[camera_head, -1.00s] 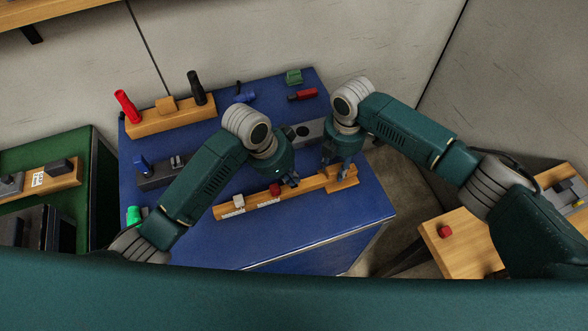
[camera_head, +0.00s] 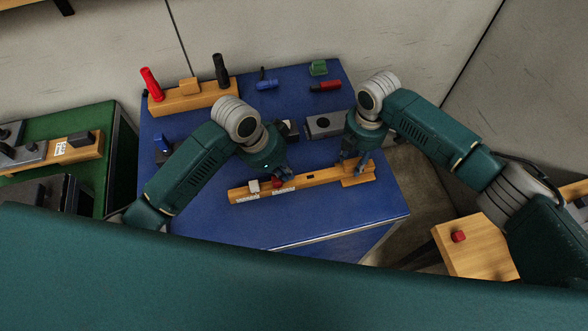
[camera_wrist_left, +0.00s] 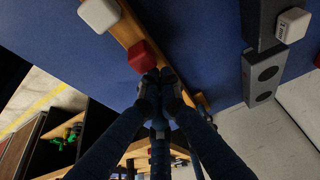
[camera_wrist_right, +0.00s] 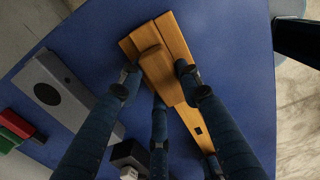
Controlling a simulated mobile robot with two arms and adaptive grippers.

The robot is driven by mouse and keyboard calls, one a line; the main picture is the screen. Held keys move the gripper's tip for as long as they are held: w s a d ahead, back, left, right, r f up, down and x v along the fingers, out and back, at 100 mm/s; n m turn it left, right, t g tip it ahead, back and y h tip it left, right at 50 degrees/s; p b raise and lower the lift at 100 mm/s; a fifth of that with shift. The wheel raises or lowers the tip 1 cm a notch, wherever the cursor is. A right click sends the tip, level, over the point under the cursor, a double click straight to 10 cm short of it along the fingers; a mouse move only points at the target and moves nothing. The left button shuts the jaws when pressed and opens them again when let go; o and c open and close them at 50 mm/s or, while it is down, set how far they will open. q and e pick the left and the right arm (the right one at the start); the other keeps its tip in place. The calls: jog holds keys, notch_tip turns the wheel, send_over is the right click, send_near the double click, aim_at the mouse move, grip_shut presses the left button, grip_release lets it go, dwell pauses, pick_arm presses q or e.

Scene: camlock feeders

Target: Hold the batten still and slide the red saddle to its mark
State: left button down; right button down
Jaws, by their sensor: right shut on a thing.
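The wooden batten (camera_head: 318,178) lies along the front of the blue table. The red saddle (camera_head: 277,182) sits on it beside the white saddle (camera_head: 253,186), with a small gap between. In the left wrist view the red saddle (camera_wrist_left: 143,57) lies just ahead of my fingertips. My left gripper (camera_head: 286,172) has its fingertips together, at the red saddle's right side; contact is hard to tell. My right gripper (camera_head: 356,167) is shut on the batten's right end, by its raised block (camera_wrist_right: 157,62). White labels (camera_head: 284,189) run along the batten's front.
At the back stand a wooden rack (camera_head: 195,97) with red and black handles, a blue part (camera_head: 265,85), a red part (camera_head: 326,86) and a green part (camera_head: 318,67). A grey block (camera_head: 325,124) lies behind the batten. The blue tabletop in front is clear.

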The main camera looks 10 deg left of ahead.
pick_arm(q)
jog(key=d, duration=0.1)
jog(key=w+d, duration=0.1)
jog(key=d, duration=0.1)
jog(key=shift+w+d+r, duration=0.3)
jog(key=shift+w+r, duration=0.05)
jog(key=shift+r, duration=0.05)
jog(key=v, duration=0.9)
jog(key=shift+s+a, duration=0.2)
